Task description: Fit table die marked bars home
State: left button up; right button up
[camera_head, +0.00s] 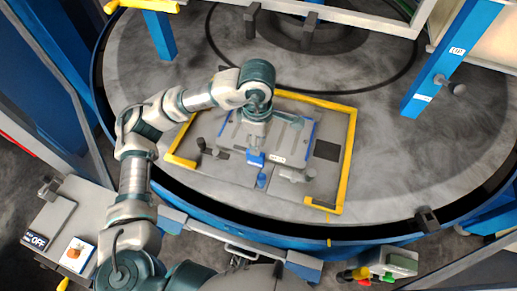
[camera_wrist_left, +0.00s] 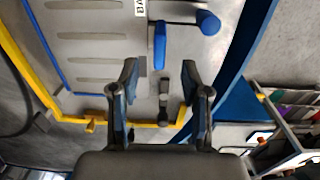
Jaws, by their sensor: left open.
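A grey slotted plate (camera_wrist_left: 88,45) with blue edging lies inside a yellow frame (camera_head: 349,150); it also shows in the head view (camera_head: 228,133), partly behind my arm. A blue block-like handle (camera_wrist_left: 160,45) and a blue knob (camera_wrist_left: 208,22) are on its near side; the knob also shows in the head view (camera_head: 262,180). A bars mark cannot be made out, so I cannot tell which piece is the die. A dark small fitting (camera_wrist_left: 164,103) lies below. My right gripper is out of view.
The frame lies on a round grey table (camera_head: 400,150) with a blue rim. A blue post (camera_head: 435,75) stands at right and another (camera_head: 160,35) at back left. A dark square (camera_head: 326,151) lies right of the plate. A control box (camera_head: 400,262) is at front right.

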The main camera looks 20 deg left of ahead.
pick_arm(q)
jog(key=shift+r, duration=1.6)
